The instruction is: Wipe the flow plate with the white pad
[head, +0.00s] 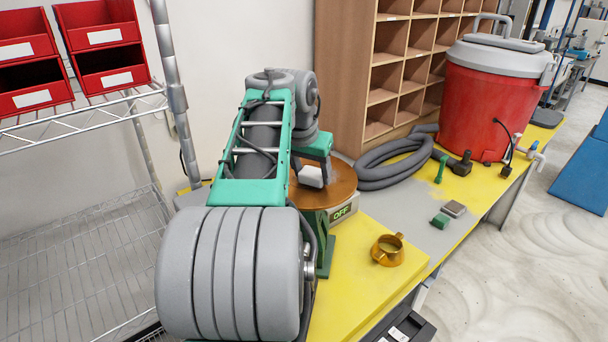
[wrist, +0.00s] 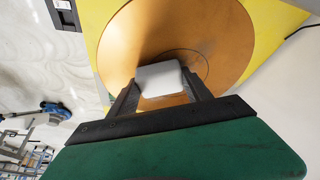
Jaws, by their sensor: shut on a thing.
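The flow plate (head: 330,193) is a round copper-coloured disc on a green stand, with an "OFF" label (head: 344,211) at its front. It also fills much of the wrist view (wrist: 215,40), where a thin ring mark shows near its middle. My gripper (wrist: 160,88) is shut on the white pad (wrist: 160,77). In the head view the white pad (head: 311,176) sits below my gripper (head: 312,165), over the left part of the disc. I cannot tell whether the pad touches the disc.
A brass ring-shaped fitting (head: 388,250) stands on the yellow table edge (head: 355,285). A small green-and-grey block (head: 447,214), a grey hose coil (head: 395,165) and a red drum (head: 488,105) are to the right. Wooden pigeonholes (head: 345,70) stand behind. Red bins (head: 100,40) sit on a wire rack.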

